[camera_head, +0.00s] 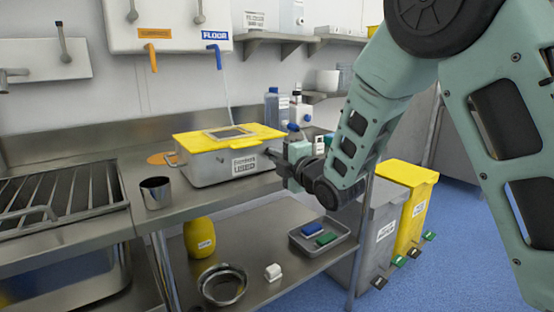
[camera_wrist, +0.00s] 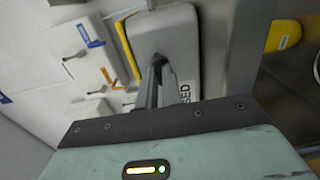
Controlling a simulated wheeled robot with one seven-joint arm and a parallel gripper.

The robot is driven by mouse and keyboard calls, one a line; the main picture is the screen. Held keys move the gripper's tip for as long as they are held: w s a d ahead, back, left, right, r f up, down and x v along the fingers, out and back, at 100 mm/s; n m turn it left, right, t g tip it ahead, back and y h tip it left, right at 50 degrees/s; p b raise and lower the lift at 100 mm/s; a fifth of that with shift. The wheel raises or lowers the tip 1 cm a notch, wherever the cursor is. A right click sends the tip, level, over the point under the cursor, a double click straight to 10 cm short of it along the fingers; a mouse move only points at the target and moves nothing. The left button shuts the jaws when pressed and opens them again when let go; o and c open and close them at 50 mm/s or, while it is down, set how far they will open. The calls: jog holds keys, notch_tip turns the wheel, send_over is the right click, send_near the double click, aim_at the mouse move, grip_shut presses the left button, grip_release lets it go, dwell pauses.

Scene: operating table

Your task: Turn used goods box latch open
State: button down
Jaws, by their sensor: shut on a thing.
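The used goods box (camera_head: 212,172) is a metal box with a yellow lid (camera_head: 190,142) on the steel counter. Its front label is partly readable, and the lid looks closed. My gripper (camera_head: 270,154) reaches in from the right, at the box's right end. In the wrist view, the box (camera_wrist: 178,38) lies straight ahead, with the lid's yellow edge (camera_wrist: 126,50) to its left. My fingers (camera_wrist: 157,66) are close together there, shut on the small dark latch at the box's end wall. The fingers mostly hide the latch.
A metal cup (camera_head: 155,193) stands left of the box, near a rack (camera_head: 65,195). Bottles (camera_head: 272,105) stand behind my gripper. Below are a lower shelf with a tray (camera_head: 342,238) and a bowl (camera_head: 222,285). Grey and yellow bins (camera_head: 412,180) stand right.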

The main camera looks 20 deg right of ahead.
dwell(0.4)
jog(key=c, duration=1.6)
grip_release()
jog(key=shift+o, duration=0.2)
jog(key=shift+s, duration=0.15)
jog(key=b+v, duration=1.3)
jog(key=v, duration=0.4)
jog(key=shift+f, duration=0.1)
